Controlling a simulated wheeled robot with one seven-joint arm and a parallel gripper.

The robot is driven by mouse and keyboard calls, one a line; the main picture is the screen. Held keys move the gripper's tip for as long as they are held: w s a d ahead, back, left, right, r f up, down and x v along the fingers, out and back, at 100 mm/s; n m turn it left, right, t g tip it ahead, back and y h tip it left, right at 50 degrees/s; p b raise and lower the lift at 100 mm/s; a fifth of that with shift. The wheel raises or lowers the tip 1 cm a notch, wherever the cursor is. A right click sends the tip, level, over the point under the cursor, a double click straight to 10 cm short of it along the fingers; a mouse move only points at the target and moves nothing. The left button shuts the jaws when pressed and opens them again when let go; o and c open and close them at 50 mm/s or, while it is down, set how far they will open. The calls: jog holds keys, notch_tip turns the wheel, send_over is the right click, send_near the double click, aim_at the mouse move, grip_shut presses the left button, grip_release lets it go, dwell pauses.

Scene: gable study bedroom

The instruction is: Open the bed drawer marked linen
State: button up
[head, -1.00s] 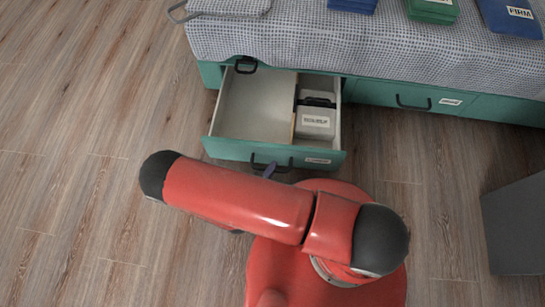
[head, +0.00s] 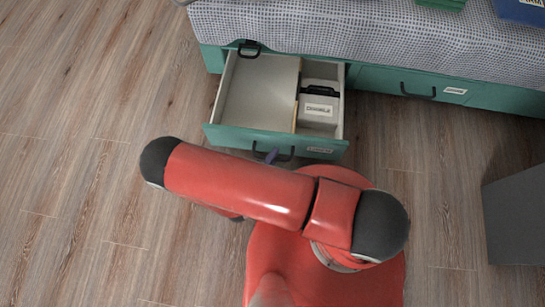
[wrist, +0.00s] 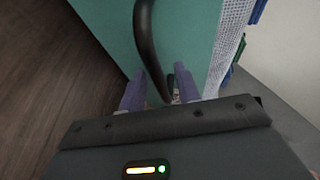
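The bed drawer (head: 232,136) is pulled well out from the teal bed base in the head view. A small white label (head: 320,150) sits at the right of its front, too blurred to read. Its black handle (wrist: 148,45) crosses the wrist view in front of the teal drawer front. My gripper (wrist: 160,82) has its two purple fingers apart, one on each side of the handle. In the head view my red arm hides most of the gripper, and only a purple fingertip shows at the handle.
Inside the drawer a divider separates an empty left part from a labelled grey box (head: 318,109) on the right. A closed drawer (head: 400,88) with its own handle lies to the right. A grey block (head: 515,220) stands at the right edge. Floor (head: 80,170) at left is clear.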

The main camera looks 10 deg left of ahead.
jog(key=v, duration=0.7)
jog(key=shift+s+a, duration=0.2)
jog(key=shift+s, duration=0.1)
jog(key=shift+r, duration=0.1)
jog(key=w+d+r+m+g+h+p, duration=0.1)
jog(key=w+d+r+m+g, duration=0.25)
jog(key=r+m, duration=0.55)
jog(key=w+d+r+m+g+h+p, duration=0.15)
jog(key=w+r+m+g, duration=0.3)
jog(key=r+m, duration=0.45)
jog(key=w+d+r+m+g+p, duration=0.1)
jog(key=w+d+r+m+g, duration=0.2)
jog(key=r+m+g, duration=0.55)
jog(key=s+d+r+m+t+y+p, duration=0.1)
jog(key=s+d+r+m+t+y, duration=0.1)
jog(key=r+m, duration=0.5)
jog(key=s+d+r+m+t+y+p, duration=0.1)
jog(key=s+d+r+m+t+y, duration=0.1)
jog(key=d+r+m, duration=0.5)
jog(key=s+d+r+m+t+y+p, duration=0.1)
jog(key=s+d+r+m+t+y, duration=0.1)
jog(key=d+r+m+y, duration=0.3)
notch_tip(320, 180, up, 8)
jog(key=m+t, duration=0.1)
jog(key=m, duration=0.3)
jog(key=shift+s+d, duration=0.2)
jog(key=shift+s, duration=0.05)
